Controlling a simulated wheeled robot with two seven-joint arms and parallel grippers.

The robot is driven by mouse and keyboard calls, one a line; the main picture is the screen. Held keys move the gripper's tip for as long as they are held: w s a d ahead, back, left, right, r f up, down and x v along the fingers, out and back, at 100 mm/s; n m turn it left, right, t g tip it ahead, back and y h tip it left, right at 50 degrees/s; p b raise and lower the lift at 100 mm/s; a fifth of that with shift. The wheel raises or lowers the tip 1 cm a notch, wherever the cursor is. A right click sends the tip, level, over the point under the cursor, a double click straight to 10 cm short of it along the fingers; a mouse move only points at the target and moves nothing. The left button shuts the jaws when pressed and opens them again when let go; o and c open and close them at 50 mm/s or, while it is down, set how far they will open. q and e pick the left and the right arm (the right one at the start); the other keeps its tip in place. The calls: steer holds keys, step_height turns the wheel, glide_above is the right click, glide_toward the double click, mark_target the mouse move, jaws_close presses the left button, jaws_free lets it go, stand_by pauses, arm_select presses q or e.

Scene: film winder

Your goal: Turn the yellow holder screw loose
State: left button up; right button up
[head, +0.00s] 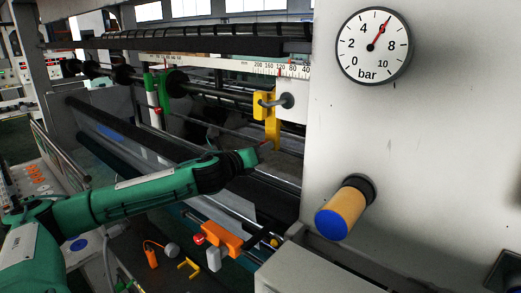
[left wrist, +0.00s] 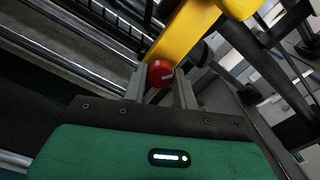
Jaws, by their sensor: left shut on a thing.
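The yellow holder (head: 272,126) hangs from the bar below the white ruler, left of the grey machine wall. Its screw is a red round knob (left wrist: 160,73) with a pale mark, at the end of the yellow holder (left wrist: 187,32) in the left wrist view. My left gripper (head: 265,146) reaches up to the holder's lower end from the left. In the left wrist view its two fingers stand on either side of the red knob, shut on it. In the head view the knob is small and mostly hidden by the gripper. My right gripper is not in view.
A green holder (head: 154,88) hangs farther left on the same bar, below the ruler (head: 240,67). The grey wall (head: 420,150) with a gauge (head: 373,46) and an orange, blue-ended handle (head: 345,208) is to the right. Dark rollers run behind my arm.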

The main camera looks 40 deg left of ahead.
arm_select(q)
steer(key=shift+n+b, duration=1.9)
steer(key=shift+n, duration=7.9)
steer(key=o, duration=1)
steer(key=shift+c, duration=0.2)
steer(key=shift+s+f, duration=0.1)
steer(key=s+a+b, duration=0.1)
steer(key=s+b, duration=0.9)
steer(key=s, duration=0.3)
steer(key=shift+s+b, duration=0.3)
